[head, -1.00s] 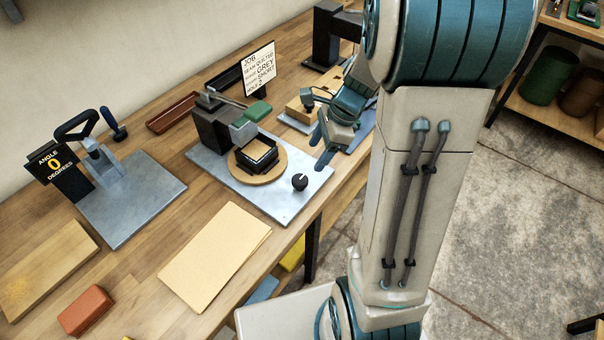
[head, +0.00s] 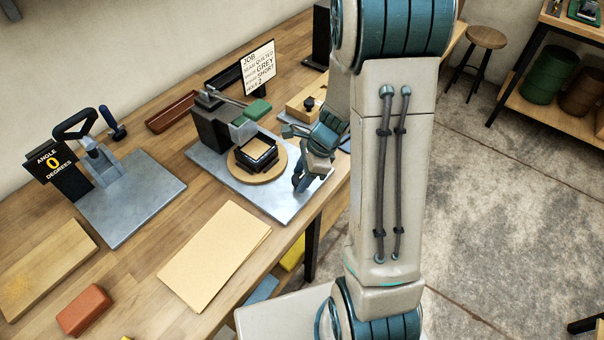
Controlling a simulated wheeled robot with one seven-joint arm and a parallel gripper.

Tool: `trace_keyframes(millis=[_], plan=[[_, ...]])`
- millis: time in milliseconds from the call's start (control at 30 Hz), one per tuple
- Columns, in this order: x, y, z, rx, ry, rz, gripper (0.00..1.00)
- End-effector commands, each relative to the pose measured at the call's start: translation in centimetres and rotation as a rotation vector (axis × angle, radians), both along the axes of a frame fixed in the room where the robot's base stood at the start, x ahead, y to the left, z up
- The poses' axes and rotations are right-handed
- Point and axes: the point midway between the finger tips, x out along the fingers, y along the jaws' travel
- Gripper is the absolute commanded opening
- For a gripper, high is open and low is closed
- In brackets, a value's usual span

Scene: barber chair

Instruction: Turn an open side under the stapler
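The stapler (head: 212,125) is a dark block with a grey head and a green-gripped lever, standing at the back of a grey metal plate (head: 232,178). In front of it lies a round wooden turntable (head: 272,174) carrying a square black-edged piece with a tan top (head: 257,150). One side of this piece faces the stapler head; I cannot tell which sides are stapled. My gripper (head: 300,183) points down at the plate's right part, just right of the turntable. Its dark blue fingers are where the round black knob stands, and hide it. Whether they are open or shut on it is unclear.
A job card (head: 257,67) stands behind the stapler. To the left are an angle fixture reading 0 (head: 130,200), a tan sheet (head: 214,256) and a red block (head: 84,310). A wooden block with a black knob (head: 303,108) sits close behind my gripper.

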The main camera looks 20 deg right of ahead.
Motion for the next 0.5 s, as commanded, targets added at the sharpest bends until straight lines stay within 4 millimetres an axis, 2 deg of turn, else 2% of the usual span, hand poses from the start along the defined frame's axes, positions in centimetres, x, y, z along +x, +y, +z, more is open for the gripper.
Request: trace_keyframes(millis=[33, 100, 500], plan=[[0.00, 0.00, 0.01, 0.000, 0.000, 0.000, 0.30], [0.00, 0.00, 0.02, 0.000, 0.000, 0.000, 0.16], [0.08, -0.01, 0.03, 0.000, 0.000, 0.060, 0.17]])
